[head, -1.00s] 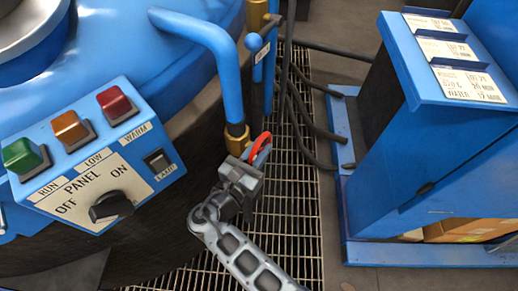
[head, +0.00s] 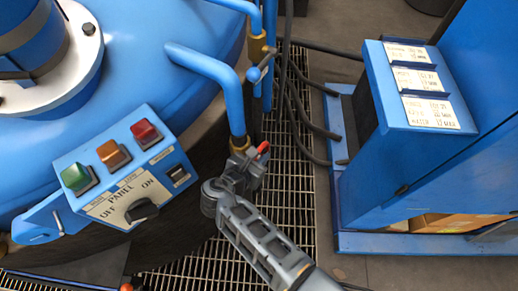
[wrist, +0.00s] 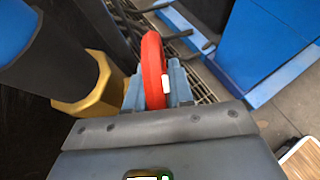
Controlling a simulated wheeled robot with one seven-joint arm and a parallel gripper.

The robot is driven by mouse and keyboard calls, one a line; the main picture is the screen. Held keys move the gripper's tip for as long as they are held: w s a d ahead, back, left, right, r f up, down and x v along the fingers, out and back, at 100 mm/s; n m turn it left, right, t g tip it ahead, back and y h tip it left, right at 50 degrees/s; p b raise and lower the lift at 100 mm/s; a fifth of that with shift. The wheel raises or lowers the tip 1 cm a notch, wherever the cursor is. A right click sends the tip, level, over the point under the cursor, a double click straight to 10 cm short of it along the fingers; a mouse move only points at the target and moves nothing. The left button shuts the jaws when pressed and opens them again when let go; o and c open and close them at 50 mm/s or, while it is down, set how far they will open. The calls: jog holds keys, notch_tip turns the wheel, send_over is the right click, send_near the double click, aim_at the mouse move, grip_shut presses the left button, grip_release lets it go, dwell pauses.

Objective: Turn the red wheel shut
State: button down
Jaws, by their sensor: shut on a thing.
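The red wheel (wrist: 153,62) shows edge-on in the wrist view, with a small white mark on its rim. My gripper (wrist: 160,88) is shut on its rim, one finger on each side. In the head view a small part of the red wheel (head: 263,147) shows past my gripper (head: 248,168), beside the brass fitting at the lower end of a blue pipe (head: 218,75). The rest of the wheel and its stem are hidden by the gripper. The brass fitting (wrist: 92,95) shows left of the wheel in the wrist view.
A control panel (head: 120,172) with green, orange and red lamps and a black knob is on the furnace side at left. A blue cabinet (head: 385,170) with labels stands at right. Black hoses (head: 297,105) run over the floor grating (head: 292,190).

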jog(key=shift+g+y, duration=0.4)
jog(key=shift+g, duration=0.3)
jog(key=c, duration=1.1)
grip_release()
jog(key=shift+v, duration=3.9)
